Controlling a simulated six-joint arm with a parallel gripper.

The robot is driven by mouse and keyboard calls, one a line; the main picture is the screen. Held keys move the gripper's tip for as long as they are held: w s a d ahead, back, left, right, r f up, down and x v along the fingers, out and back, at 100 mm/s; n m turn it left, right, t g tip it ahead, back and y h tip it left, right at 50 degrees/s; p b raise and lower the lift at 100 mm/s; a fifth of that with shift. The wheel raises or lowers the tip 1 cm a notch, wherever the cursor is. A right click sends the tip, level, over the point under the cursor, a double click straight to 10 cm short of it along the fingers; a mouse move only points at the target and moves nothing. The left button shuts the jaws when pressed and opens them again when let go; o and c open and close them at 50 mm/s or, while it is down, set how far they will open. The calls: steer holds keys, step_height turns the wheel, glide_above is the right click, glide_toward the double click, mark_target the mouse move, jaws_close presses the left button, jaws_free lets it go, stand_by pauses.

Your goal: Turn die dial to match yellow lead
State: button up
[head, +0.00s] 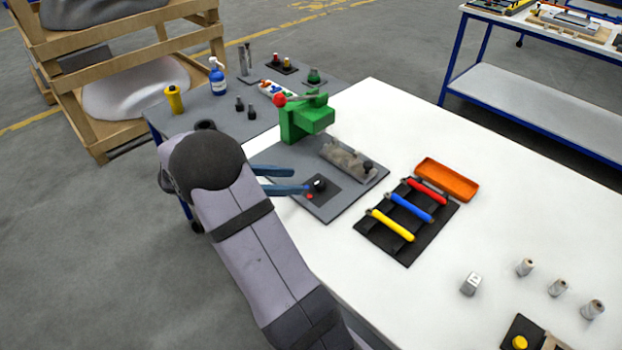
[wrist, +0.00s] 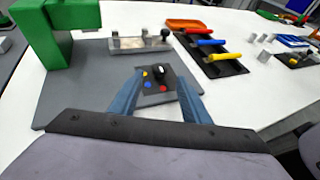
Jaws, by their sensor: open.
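The die dial (head: 319,184) is a black knob on a dark square panel. The wrist view also shows the dial (wrist: 158,73), with a pale mark on its top and yellow (wrist: 146,73), blue (wrist: 147,84) and red (wrist: 163,89) dots around its near side. Which dot it points to is unclear. My gripper (head: 301,180) is open and empty; in the wrist view its blue fingers (wrist: 160,76) lie either side of the dial, apart from it. The yellow lead (head: 391,225) lies on a black holder, beside a blue (head: 411,207) and a red one (head: 427,191).
The panel sits on a grey baseplate (head: 322,209) with a green press (head: 304,118) and a grey metal block (head: 345,158) behind. An orange tray (head: 447,179) lies beyond the leads. Several spools stand at the right. White tabletop between is clear.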

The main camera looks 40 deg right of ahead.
mark_target(317, 182)
steer(key=shift+p+x, duration=0.65)
steer(key=shift+x, duration=2.85)
steer(key=shift+f, duration=0.1)
steer(key=c, duration=1)
